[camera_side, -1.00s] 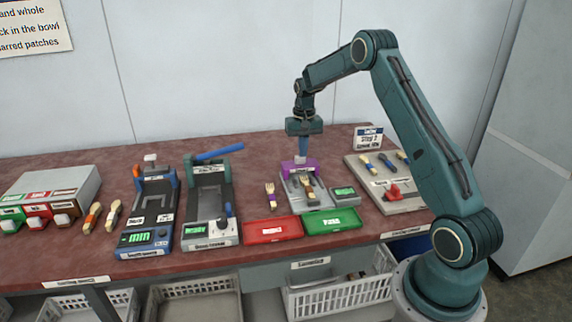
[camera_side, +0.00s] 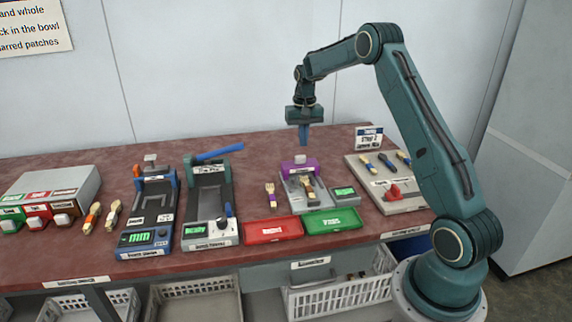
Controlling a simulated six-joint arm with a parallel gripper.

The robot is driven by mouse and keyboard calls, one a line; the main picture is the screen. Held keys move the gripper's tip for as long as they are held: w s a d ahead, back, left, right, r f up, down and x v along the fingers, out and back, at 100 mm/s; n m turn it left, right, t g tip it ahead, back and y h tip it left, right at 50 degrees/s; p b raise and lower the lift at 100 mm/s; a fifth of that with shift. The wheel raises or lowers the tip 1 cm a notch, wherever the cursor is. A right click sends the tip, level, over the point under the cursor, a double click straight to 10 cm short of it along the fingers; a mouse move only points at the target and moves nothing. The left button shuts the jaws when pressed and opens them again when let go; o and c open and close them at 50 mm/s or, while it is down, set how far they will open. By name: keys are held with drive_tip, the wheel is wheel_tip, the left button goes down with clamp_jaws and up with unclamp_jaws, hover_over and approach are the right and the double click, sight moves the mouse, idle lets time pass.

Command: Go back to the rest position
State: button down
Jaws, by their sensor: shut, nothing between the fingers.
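My gripper (camera_side: 303,143) is shut and empty, pointing straight down. It hangs in the air above the purple-topped device (camera_side: 299,167), with a visible gap between the fingertips and the device's top. A wooden piece (camera_side: 311,188) lies on that device's bed, beside a small unit with a green display (camera_side: 344,192). My arm arches up from its base at the right.
A red tray (camera_side: 272,230) and a green tray (camera_side: 331,222) lie at the table's front. Two press machines (camera_side: 150,215) (camera_side: 208,205) stand left of centre. The air around my gripper is clear.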

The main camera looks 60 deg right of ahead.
drive_tip(key=s+a+r+n+t, duration=0.1)
drive_tip(key=s+a+r, duration=0.2)
drive_tip(key=a+r, duration=0.3)
drive_tip(key=s+a+r+n+t, duration=0.1)
drive_tip(key=s+a+r+n, duration=0.15)
drive_tip(key=a+r, duration=0.3)
drive_tip(key=s+a+r+n, duration=0.1)
drive_tip(key=s+a+r, duration=0.2)
drive_tip(key=a+r, duration=0.25)
drive_tip(key=s+a+n+t, duration=0.1)
drive_tip(key=s+a+n, duration=0.1)
drive_tip(key=s+a, duration=0.4)
drive_tip(key=s+a+n+t, duration=0.2)
drive_tip(key=s+a, duration=0.5)
drive_tip(key=s, duration=0.8)
drive_tip(key=shift+a+f+t, duration=0.2)
drive_tip(key=shift+t, duration=0.1)
